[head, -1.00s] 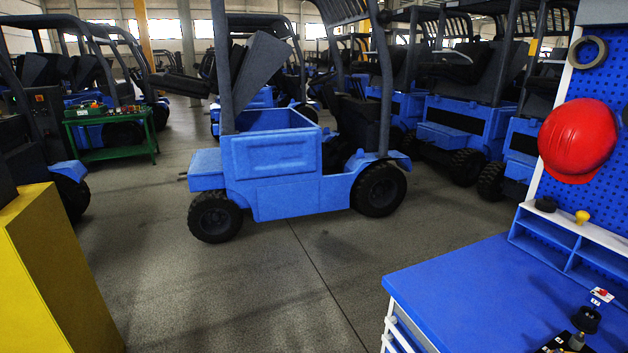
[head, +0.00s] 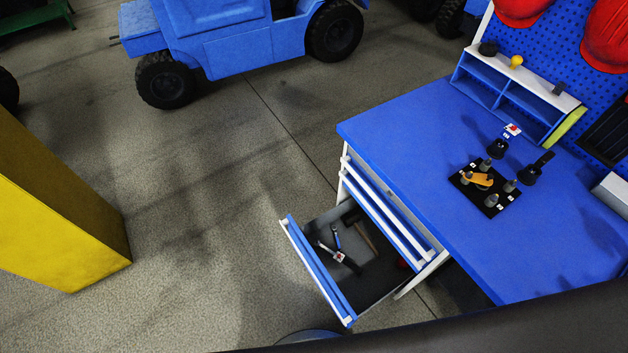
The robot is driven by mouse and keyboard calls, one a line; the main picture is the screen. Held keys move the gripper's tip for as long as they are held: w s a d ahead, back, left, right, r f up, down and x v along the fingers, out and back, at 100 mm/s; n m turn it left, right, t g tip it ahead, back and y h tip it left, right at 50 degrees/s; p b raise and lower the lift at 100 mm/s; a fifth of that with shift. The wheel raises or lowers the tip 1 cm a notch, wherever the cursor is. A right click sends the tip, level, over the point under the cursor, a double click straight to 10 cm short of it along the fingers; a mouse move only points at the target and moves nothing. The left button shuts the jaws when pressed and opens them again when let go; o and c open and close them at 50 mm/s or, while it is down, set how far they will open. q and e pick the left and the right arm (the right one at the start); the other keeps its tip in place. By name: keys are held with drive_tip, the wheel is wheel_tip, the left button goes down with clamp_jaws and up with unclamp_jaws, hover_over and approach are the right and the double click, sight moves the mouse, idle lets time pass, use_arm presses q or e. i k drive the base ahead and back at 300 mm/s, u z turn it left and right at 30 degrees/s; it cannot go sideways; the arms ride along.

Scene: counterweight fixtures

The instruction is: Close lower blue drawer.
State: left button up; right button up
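The lower blue drawer (head: 318,271) is pulled out from the front of the blue workbench (head: 420,130). Its blue front with white edges stands well away from the cabinet. Its grey inside is open to view and holds a few small tools (head: 338,254), some dark, and a small red thing at the right. The upper drawer (head: 388,213) above it looks shut, with its front flush to the cabinet. Neither of my grippers is in view.
A black plate with several pegs and an orange-yellow part (head: 482,179) sits on the bench top. A yellow block (head: 60,215) stands at the left. A blue vehicle (head: 235,45) is at the back. Grey floor between the block and drawer is clear.

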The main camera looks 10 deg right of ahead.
sight(351, 296)
drive_tip(key=z, duration=0.1)
drive_tip(key=k, duration=0.95)
drive_tip(key=z, duration=0.05)
